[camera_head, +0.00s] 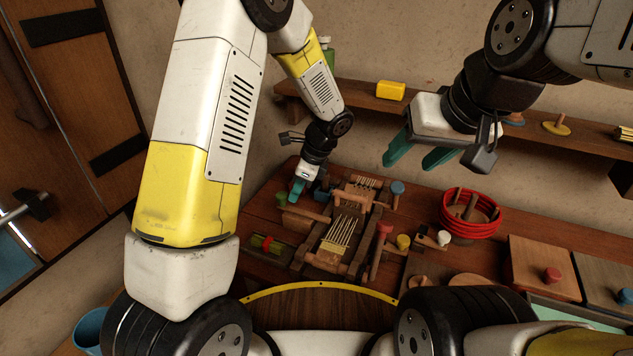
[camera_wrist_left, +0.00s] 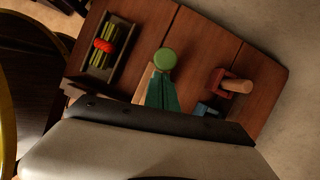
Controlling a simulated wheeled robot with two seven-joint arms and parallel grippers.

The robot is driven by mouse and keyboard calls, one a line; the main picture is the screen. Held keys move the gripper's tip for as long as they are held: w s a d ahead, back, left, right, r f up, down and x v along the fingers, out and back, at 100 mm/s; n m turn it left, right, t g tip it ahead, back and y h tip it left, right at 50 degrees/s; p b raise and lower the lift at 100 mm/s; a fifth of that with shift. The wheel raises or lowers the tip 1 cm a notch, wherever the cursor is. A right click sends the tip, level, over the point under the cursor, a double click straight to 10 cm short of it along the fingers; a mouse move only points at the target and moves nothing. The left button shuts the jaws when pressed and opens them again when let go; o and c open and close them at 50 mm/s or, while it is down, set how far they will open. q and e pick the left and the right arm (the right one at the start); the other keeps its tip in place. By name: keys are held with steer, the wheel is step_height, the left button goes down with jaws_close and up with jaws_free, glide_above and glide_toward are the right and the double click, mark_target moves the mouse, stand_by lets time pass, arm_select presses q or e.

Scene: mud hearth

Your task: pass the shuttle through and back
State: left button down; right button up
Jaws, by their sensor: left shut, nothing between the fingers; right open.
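A wooden loom (camera_head: 325,258) with pale warp threads (camera_head: 341,231) stands on the table in the head view. My left gripper (camera_head: 296,190) is shut and empty at the loom's back left corner; its teal fingers (camera_wrist_left: 163,93) show in the left wrist view, beside a round green-topped thing (camera_wrist_left: 165,58). A dark tray (camera_wrist_left: 116,67) holds green sticks and a red-orange wound piece (camera_wrist_left: 103,45), perhaps the shuttle; it also shows left of the loom in the head view (camera_head: 266,244). My right gripper (camera_head: 410,158) is open and empty, high above the table's back.
A red ring-shaped basket (camera_head: 470,229) with wooden pieces stands right of the loom. Lidded wooden boxes (camera_head: 541,261) are further right. A shelf (camera_head: 440,117) with a yellow block (camera_head: 390,90) runs along the wall. A red block with a wooden peg (camera_wrist_left: 230,84) shows in the left wrist view.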

arm_select(q)
steer(key=shift+w+a, duration=0.2)
steer(key=shift+a, duration=0.3)
steer(key=shift+w+a, duration=0.2)
steer(key=shift+a, duration=0.25)
steer(key=shift+a+r, duration=0.1)
steer(key=shift+w+a, duration=0.1)
steer(key=shift+r, duration=0.15)
steer(key=v, duration=0.7)
steer(key=shift+s+d+r, duration=0.15)
steer(key=shift+s+d, duration=0.05)
steer(key=shift+d, duration=0.3)
